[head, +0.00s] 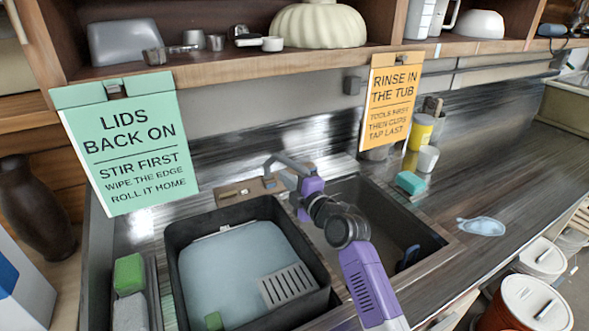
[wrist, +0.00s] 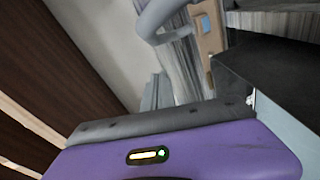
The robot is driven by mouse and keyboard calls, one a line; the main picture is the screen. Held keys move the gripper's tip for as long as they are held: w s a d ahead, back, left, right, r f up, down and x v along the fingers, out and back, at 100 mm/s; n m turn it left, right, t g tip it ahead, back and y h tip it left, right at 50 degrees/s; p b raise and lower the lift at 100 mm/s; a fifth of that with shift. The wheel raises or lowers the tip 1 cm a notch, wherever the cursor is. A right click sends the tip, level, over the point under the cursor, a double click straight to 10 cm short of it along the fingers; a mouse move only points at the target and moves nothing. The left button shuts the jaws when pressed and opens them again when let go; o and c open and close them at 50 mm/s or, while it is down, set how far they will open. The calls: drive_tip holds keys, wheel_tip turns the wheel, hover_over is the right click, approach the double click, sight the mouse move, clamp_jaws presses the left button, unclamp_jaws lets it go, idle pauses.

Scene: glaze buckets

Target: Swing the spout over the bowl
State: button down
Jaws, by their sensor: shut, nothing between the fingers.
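The grey spout (head: 283,160) rises from a tan tap base (head: 240,191) behind the sink. It bends to the right, toward my gripper. The spout also shows large at the top of the wrist view (wrist: 152,18). My purple gripper (head: 298,186) is shut and empty, close by the spout's end; whether they touch I cannot tell. The right-hand sink bowl (head: 365,200) is dark and lies behind and under my arm, partly hidden. At left, a black tub (head: 183,265) holds pale water, with a grey slotted piece (head: 287,285) in it.
A green sign (head: 128,145) and an orange sign (head: 388,100) hang from the shelf above. A teal sponge (head: 410,183), a white cup (head: 427,158) and a yellow container (head: 420,132) stand at the right rear. The counter farther right is mostly clear.

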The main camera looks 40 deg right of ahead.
sight(305, 169)
drive_tip(key=shift+w+d+f, duration=0.15)
drive_tip(key=shift+w+d, duration=0.05)
drive_tip(key=shift+d, duration=0.5)
drive_tip(key=shift+w+d+f, duration=0.15)
drive_tip(key=shift+w+d, duration=0.05)
drive_tip(key=shift+d, duration=0.45)
drive_tip(key=shift+w+d+f, duration=0.15)
drive_tip(key=shift+w+d, duration=0.05)
drive_tip(key=shift+d, duration=0.5)
drive_tip(key=d+b, duration=0.4)
drive_tip(key=b, duration=0.3)
drive_tip(key=shift+f+b, duration=0.2)
drive_tip(key=shift+b, duration=0.2)
drive_tip(key=shift+d+r, duration=0.2)
drive_tip(key=shift+d, duration=0.05)
